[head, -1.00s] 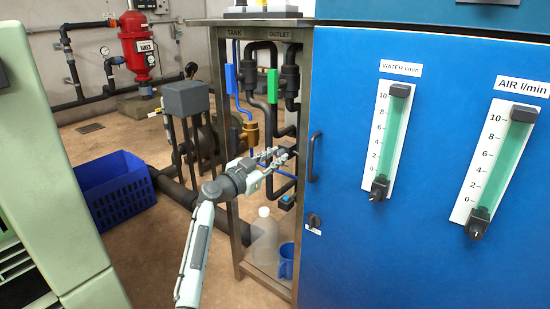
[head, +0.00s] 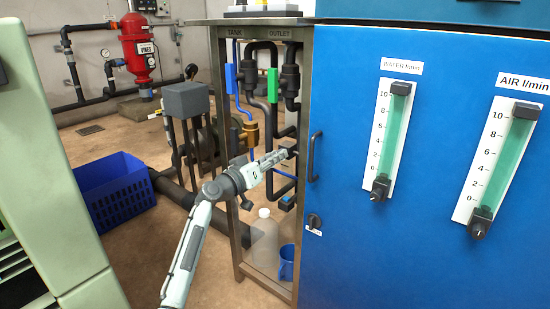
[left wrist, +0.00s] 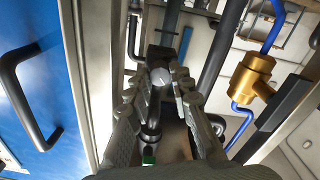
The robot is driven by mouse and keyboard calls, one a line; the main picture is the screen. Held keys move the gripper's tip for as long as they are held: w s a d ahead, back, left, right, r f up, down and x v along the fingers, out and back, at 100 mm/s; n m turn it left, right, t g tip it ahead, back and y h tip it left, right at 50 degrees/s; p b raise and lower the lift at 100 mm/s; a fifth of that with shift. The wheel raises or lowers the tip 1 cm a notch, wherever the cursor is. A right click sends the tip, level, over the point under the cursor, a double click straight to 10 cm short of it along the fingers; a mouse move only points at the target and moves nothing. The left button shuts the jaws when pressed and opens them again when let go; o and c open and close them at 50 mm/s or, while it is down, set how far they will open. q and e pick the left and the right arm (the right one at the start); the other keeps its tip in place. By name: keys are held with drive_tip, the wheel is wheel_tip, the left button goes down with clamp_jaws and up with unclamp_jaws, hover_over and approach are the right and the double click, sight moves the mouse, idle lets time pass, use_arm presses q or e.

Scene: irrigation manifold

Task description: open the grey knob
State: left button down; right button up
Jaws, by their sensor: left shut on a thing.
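My left gripper (head: 284,155) reaches into the steel pipe frame beside the blue cabinet. It is shut on the grey knob. In the left wrist view, the two fingers (left wrist: 171,80) stand either side of the knob (left wrist: 181,73), whose pale round end shows between the tips. A dark fitting lies just behind it. The fingers hide most of the knob in the head view, and how far it is turned cannot be told. My right gripper is not in view.
The blue cabinet (head: 345,230) stands close on the right, with a dark handle (head: 312,157). A steel post lies near the gripper. Green handle (head: 272,86), blue handle (head: 229,79) and brass valve (head: 250,133) are inside the frame. A bottle (head: 264,240) and blue jug (head: 287,262) stand below.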

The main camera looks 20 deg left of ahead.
use_arm(q)
drive_tip(key=shift+f+n+p, duration=0.1)
drive_tip(key=shift+n+p, duration=1.85)
drive_tip(key=shift+n, duration=4.45)
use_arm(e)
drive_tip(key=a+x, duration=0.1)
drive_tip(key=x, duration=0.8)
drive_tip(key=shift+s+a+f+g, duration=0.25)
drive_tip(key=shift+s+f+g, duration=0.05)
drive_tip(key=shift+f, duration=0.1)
use_arm(q)
drive_tip(key=c, duration=1.3)
unclamp_jaws()
drive_tip(key=shift+c, duration=0.2)
drive_tip(key=v, duration=1.2)
